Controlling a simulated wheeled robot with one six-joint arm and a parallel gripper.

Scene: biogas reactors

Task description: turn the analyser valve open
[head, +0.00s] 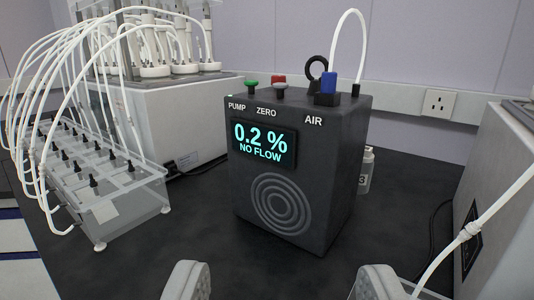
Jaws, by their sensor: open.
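The analyser (340,190) is a dark grey box in the middle of the head view, standing on a black bench. Its screen (262,145) reads "0.2 %" and "NO FLOW". On its top are a green button (252,86) by the label PUMP, a grey button (279,91) by ZERO, and a red part (279,78) behind. By AIR stands a blue upright part (328,86), with a black ring (316,68) behind it. I cannot tell for sure which is the valve. My gripper (282,282) is open and empty, below and in front of the analyser, apart from it.
A white tube (345,22) arches up from the analyser's top. Left stand a clear rack (120,208) with several tubes and a pale unit (185,118) with bottles. A small bottle (366,168) is behind the analyser. A grey box (505,195) stands right. The bench in front is clear.

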